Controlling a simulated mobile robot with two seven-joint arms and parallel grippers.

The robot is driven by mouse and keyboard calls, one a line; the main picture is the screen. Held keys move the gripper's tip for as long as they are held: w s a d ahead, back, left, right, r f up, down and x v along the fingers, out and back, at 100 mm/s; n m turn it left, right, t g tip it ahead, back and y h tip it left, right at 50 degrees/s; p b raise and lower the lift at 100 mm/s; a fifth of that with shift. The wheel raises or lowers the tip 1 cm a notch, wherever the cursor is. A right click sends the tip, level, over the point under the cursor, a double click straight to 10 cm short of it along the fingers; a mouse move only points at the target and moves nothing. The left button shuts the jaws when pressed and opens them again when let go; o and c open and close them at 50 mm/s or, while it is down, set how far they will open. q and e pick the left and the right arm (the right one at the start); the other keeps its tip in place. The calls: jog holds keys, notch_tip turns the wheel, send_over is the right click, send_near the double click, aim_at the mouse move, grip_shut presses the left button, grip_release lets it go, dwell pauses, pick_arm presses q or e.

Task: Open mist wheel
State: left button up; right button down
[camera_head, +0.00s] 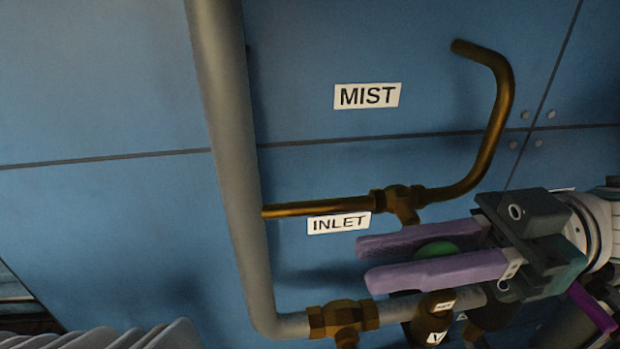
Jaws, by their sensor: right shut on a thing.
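The mist wheel (436,249) is green and shows only in part between the two purple fingers of my right gripper. It sits just below the brass valve (399,198) on the brass pipe, under the white MIST label (367,96). My right gripper (366,264) comes in from the right and is shut on the wheel, one finger above it and one below. The fingers hide most of the wheel, so its turn cannot be told. My left gripper is not in view.
A thick grey pipe (232,140) runs down the blue wall panel and bends right to a lower brass fitting (343,318). A brass pipe (500,110) curves up at the right. An INLET label (339,223) sits left of the gripper. Grey ribbed shapes (110,340) line the bottom left.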

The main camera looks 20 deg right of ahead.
jog(key=shift+g+h+p, duration=0.3)
jog(key=shift+h+p, duration=1)
jog(key=shift+p, duration=1.3)
jog(key=shift+f, duration=0.15)
jog(key=shift+f+h, duration=0.2)
jog(key=shift+h, duration=0.1)
jog(key=c, duration=0.8)
grip_release()
